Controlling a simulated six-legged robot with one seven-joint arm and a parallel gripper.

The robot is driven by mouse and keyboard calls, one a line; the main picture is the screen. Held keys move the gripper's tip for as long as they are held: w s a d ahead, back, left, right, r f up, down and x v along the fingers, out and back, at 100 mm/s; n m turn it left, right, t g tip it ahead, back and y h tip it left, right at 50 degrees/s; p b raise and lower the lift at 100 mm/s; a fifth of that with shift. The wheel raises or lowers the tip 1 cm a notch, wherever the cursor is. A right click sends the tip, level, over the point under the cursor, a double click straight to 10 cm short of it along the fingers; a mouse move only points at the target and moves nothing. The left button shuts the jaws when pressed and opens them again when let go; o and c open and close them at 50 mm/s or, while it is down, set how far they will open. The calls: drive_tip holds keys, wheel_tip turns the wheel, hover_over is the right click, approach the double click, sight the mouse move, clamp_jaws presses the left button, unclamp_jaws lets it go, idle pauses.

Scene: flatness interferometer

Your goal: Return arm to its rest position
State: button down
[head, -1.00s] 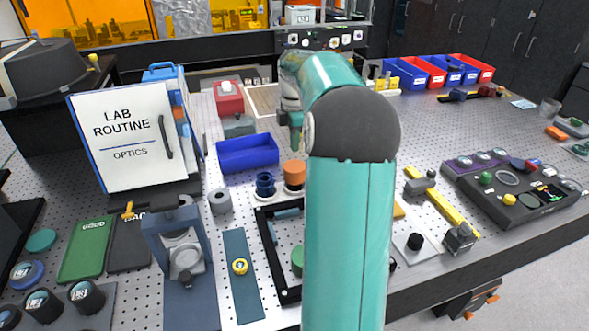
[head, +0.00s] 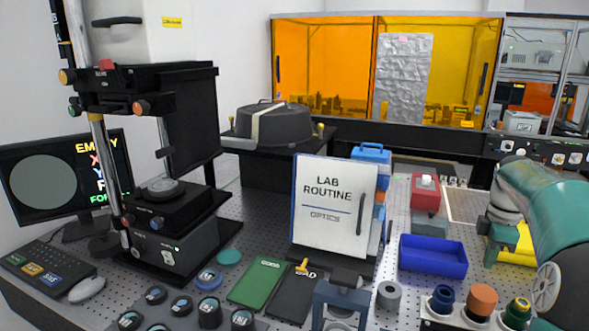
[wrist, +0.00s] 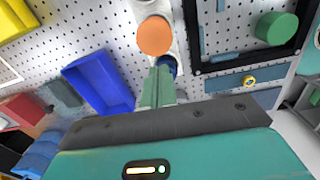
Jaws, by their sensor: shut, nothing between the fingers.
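My teal arm (head: 550,205) reaches in at the right edge of the head view, bent over the bench. In the wrist view my gripper (wrist: 160,68) has its green fingers together with nothing between them. The fingers appear over the perforated bench, in line with an orange-topped piece (wrist: 155,36) and a dark blue piece (wrist: 168,65). I cannot tell the height of the gap or whether they touch. A blue bin (wrist: 97,82) lies to the left of the fingers, apart from them.
The interferometer stand (head: 165,205) and its monitor (head: 60,185) are at the left. The Lab Routine binder (head: 333,208) stands mid-bench near the blue bin (head: 433,256). In the wrist view, a black frame (wrist: 240,62) and green cylinder (wrist: 277,28) lie right of the fingers.

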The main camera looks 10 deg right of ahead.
drive_tip(key=s+a+r+m+t+h, duration=0.1)
drive_tip(key=s+a+r+m, duration=0.1)
drive_tip(key=a, duration=0.9)
drive_tip(key=s+a+r+m+t, duration=0.1)
drive_tip(key=s+a+r+m, duration=0.15)
drive_tip(key=a, duration=0.75)
drive_tip(key=s+a+f+m+t, duration=0.1)
drive_tip(key=s+a+f+m, duration=0.1)
drive_tip(key=s+a, duration=0.4)
drive_tip(key=s+a+f+m+t+y, duration=0.1)
drive_tip(key=s+a+f+m+t, duration=0.1)
drive_tip(key=s+a+m, duration=0.3)
drive_tip(key=s+a+f, duration=0.1)
drive_tip(key=s+a, duration=0.1)
drive_tip(key=a, duration=0.2)
drive_tip(key=shift+a+t, duration=0.3)
drive_tip(key=shift+a, duration=0.05)
drive_tip(key=shift+d+f, duration=0.1)
